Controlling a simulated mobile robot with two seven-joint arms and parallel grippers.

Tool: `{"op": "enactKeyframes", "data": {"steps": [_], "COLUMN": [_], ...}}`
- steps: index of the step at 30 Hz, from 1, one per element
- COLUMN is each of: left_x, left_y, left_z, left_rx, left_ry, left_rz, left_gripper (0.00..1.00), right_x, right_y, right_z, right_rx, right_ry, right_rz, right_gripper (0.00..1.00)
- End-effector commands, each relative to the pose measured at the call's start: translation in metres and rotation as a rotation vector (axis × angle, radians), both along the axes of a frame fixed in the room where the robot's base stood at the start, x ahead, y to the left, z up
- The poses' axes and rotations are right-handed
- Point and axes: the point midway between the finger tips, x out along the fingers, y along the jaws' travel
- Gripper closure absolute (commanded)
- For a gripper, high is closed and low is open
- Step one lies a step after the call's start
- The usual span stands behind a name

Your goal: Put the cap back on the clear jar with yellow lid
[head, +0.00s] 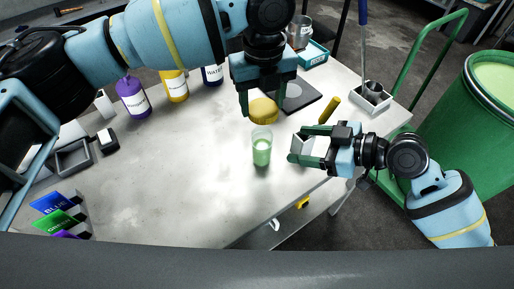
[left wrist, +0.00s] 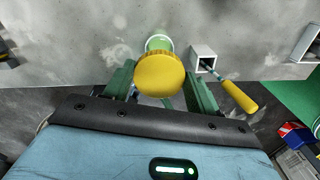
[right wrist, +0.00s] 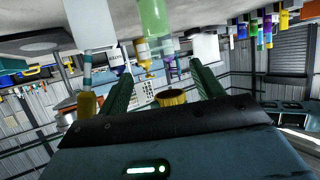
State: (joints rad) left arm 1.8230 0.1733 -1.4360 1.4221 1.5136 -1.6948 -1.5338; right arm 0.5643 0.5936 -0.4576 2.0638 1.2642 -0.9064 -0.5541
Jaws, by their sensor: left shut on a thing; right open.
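The clear jar (head: 261,150) stands upright and uncapped on the table, with pale green contents. It also shows in the left wrist view (left wrist: 158,43), partly behind the lid, and in the right wrist view (right wrist: 154,18). My left gripper (head: 263,104) is shut on the round yellow lid (head: 263,112), which it holds above the jar, apart from it. The lid fills the middle of the left wrist view (left wrist: 160,75) and shows in the right wrist view (right wrist: 171,97). My right gripper (head: 294,148) is open and empty, just right of the jar.
A white square holder (left wrist: 203,54) and a yellow-handled tool (head: 329,109) are close to my right gripper. A dark flat plate (head: 296,95) lies behind. Purple (head: 133,98) and yellow (head: 175,86) bottles stand at the back left.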

Motion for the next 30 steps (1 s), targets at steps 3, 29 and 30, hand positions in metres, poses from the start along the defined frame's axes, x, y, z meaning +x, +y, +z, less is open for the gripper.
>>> {"op": "enactKeyframes", "data": {"steps": [3,29,30], "left_x": [0.0,0.0,0.0], "left_y": [0.0,0.0,0.0], "left_z": [0.0,0.0,0.0], "left_rx": [0.0,0.0,0.0], "left_ry": [0.0,0.0,0.0], "left_rz": [0.001,0.003,0.003], "left_gripper": [0.65,0.65,0.65], "right_x": [0.0,0.037,0.039], "right_y": [0.0,0.083,0.087], "right_z": [0.0,-0.037,-0.039], "right_rx": [0.0,0.003,0.003], "right_ry": [0.0,0.001,0.002], "right_rz": [0.0,-0.002,-0.002], "right_gripper": [0.34,0.34,0.34]}}
